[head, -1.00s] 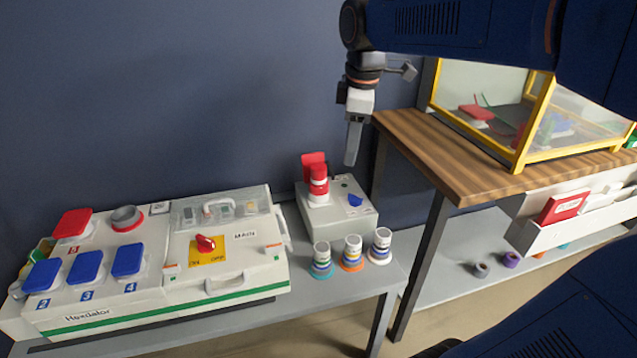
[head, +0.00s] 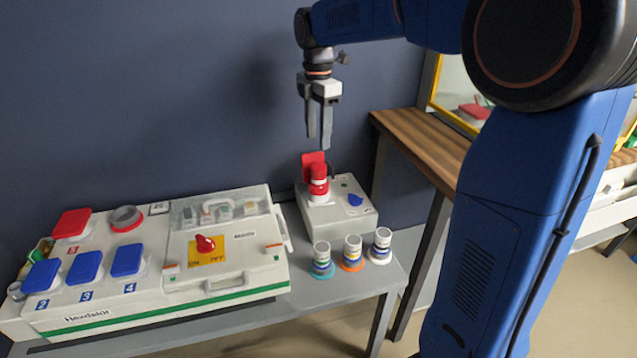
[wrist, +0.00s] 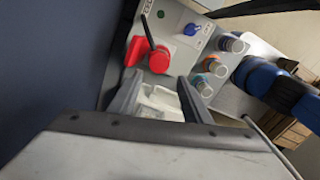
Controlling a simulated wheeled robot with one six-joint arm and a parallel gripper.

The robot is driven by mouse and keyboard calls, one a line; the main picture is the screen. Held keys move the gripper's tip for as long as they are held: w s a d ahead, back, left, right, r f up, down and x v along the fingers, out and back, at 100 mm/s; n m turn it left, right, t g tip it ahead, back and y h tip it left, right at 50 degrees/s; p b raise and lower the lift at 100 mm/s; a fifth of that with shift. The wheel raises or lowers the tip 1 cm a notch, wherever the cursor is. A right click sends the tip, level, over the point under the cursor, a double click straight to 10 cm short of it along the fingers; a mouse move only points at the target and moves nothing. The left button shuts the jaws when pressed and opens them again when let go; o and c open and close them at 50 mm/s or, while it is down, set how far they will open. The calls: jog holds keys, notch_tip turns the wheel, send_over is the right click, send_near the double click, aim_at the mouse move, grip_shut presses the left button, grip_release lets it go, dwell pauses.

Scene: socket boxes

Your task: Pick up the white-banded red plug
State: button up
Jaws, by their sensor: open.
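The red plug (head: 318,181) with a white band stands upright in the small grey socket box (head: 337,214), in front of a raised red lid (head: 312,160). In the wrist view the red plug (wrist: 159,60) shows from above, just beyond the fingertips. My gripper (head: 319,143) is open and empty, pointing down above the plug with a gap between them. It also shows in the wrist view (wrist: 157,82), its two fingers spread apart.
Three white plugs with coloured bands (head: 352,253) stand at the table's front right. The large white socket box (head: 160,265) fills the left, with blue lids and a red switch (head: 205,243). A wooden-topped table (head: 425,140) stands at right. The blue knob (head: 355,199) is beside the plug.

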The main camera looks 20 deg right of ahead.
aim_at(318, 167)
notch_tip(318, 167, down, 13)
jog(key=shift+w+r, duration=0.1)
dwell(0.6)
jog(key=shift+c, duration=0.6)
jog(key=c, duration=0.8)
